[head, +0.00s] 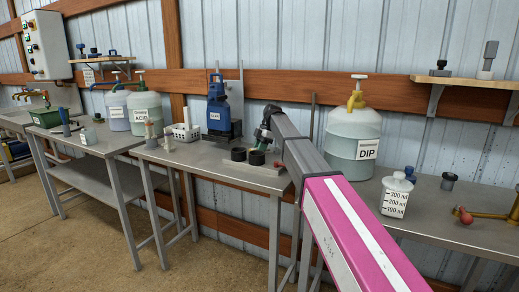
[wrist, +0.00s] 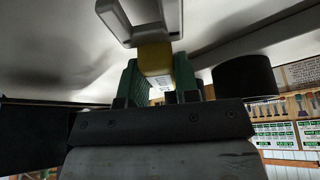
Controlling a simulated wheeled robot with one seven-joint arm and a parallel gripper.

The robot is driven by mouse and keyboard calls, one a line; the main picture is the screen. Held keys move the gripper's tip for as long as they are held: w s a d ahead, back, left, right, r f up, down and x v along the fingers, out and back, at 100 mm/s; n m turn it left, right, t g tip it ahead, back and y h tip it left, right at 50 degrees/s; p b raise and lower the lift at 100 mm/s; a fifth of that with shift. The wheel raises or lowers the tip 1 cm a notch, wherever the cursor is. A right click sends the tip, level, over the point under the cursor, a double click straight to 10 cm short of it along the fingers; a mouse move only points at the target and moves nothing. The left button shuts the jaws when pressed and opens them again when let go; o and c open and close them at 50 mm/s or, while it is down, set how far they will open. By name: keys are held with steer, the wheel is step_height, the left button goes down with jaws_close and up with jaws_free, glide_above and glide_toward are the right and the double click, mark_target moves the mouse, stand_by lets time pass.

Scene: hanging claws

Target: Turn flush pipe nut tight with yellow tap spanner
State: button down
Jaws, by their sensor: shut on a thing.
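My gripper (head: 263,136) is over the middle bench in the head view, at the end of my pink and grey arm. In the wrist view its green fingers (wrist: 158,80) are shut on a yellow block with a small white label (wrist: 155,60). The block joins an angular pale grey loop (wrist: 145,18); I take this to be the yellow tap spanner. In the head view the held thing is too small and covered to make out. I cannot pick out the flush pipe nut for sure in either view.
A blue machine (head: 218,108) stands behind. A DIP container (head: 353,140) and brass pipework (head: 495,215) are to the right.

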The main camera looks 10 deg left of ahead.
steer(key=shift+w+d, duration=0.65)
steer(key=shift+d, duration=0.3)
steer(key=shift+w+d, duration=0.6)
steer(key=shift+d, duration=0.35)
stand_by(2.0)
steer(key=shift+w+a+m+t, duration=0.15)
steer(key=shift+w+m+t, duration=0.1)
steer(key=shift+m, duration=0.35)
steer(key=shift+w+a+m+t, duration=0.1)
steer(key=shift+w+m+t, duration=0.1)
steer(key=shift+m, duration=0.4)
steer(key=shift+w+a+m+t+y, duration=0.2)
steer(key=shift+w+m+t+y, duration=0.3)
steer(key=shift+m, duration=0.7)
